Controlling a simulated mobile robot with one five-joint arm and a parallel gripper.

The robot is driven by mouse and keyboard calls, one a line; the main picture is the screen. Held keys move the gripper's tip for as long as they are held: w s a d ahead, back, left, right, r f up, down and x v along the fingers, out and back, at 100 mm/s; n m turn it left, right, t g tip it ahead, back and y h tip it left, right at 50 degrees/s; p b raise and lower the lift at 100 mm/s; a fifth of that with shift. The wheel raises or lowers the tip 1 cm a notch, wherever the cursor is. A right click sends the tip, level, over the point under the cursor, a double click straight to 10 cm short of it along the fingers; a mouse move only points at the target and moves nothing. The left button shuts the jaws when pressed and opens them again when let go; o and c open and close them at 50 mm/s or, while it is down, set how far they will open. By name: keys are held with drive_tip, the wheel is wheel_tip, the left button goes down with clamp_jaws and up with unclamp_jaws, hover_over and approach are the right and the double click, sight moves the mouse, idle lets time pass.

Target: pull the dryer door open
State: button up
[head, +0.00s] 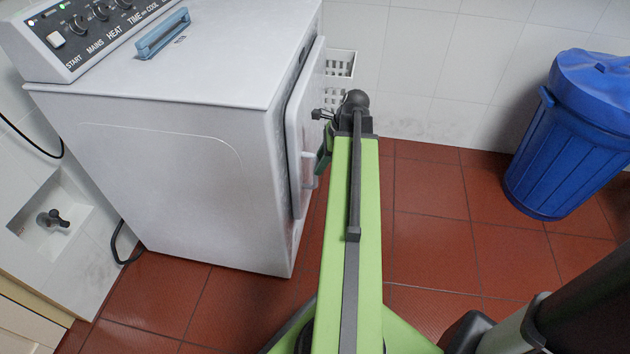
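The white dryer (190,130) stands at the left, its control panel (95,28) on top at the back. Its door (300,125) is on the side facing right and shows at a steep angle. A dark gap shows along the door's upper edge, so it looks slightly ajar, but how far I cannot tell. A pale handle (308,170) stands out from the door. My gripper (322,158) is at the far end of my green arm, close beside the handle. It is small and partly hidden by the arm; whether its fingers touch the handle is unclear.
A blue lidded bin (575,140) stands at the right. A white basket (340,65) is by the back wall behind the door. A blue object (163,33) lies on the dryer. Red tiled floor (450,235) is clear between my arm and the bin.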

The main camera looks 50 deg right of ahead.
sight(316, 183)
drive_tip(key=b+x, duration=0.2)
drive_tip(key=x, duration=0.1)
drive_tip(key=shift+f, duration=0.2)
drive_tip(key=shift+c, duration=0.4)
clamp_jaws()
idle(0.9)
